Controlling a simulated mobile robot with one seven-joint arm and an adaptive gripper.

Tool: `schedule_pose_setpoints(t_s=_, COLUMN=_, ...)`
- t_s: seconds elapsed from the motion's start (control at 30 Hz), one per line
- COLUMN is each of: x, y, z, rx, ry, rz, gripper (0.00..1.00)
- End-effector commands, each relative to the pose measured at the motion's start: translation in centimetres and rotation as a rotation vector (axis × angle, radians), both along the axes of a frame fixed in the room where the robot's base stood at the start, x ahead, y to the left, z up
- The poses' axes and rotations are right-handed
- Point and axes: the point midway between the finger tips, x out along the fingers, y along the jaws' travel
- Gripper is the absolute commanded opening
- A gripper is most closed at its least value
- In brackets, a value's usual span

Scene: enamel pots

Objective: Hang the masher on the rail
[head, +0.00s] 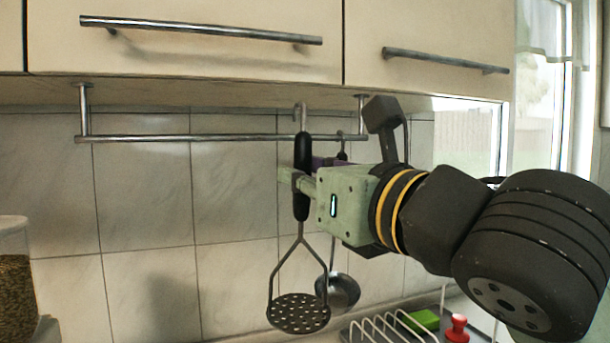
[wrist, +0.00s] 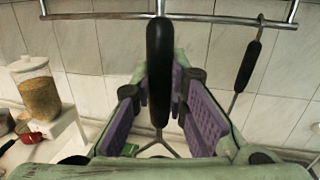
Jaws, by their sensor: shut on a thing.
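The masher (head: 299,313) has a black handle, a wire fork and a round perforated plate. It is upright, with its metal hook above the handle, and the handle also shows in the wrist view (wrist: 159,70). My gripper (head: 300,183) is shut on the black handle. The rail (head: 190,138) is a metal bar under the cupboard, and it crosses the top of the wrist view (wrist: 100,16). In the head view the hook overlaps the rail near its right end; I cannot tell whether it rests on the bar or is in front of it.
A ladle (head: 340,291) with a black handle (wrist: 249,66) hangs from the rail just right of the masher. A white dish rack (head: 385,328), a green block (head: 424,320) and a red object (head: 457,329) are below right. A jar (wrist: 38,88) stands at left. The rail's left part is free.

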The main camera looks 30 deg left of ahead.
Motion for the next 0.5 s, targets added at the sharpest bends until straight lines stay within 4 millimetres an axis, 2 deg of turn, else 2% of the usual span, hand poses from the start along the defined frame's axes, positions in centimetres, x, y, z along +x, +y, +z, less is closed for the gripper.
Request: schedule_pose_setpoints(t_s=0.5, x=2.1, y=2.4, z=0.0, rx=-0.001, ry=-0.001, rz=0.001, gripper=0.0)
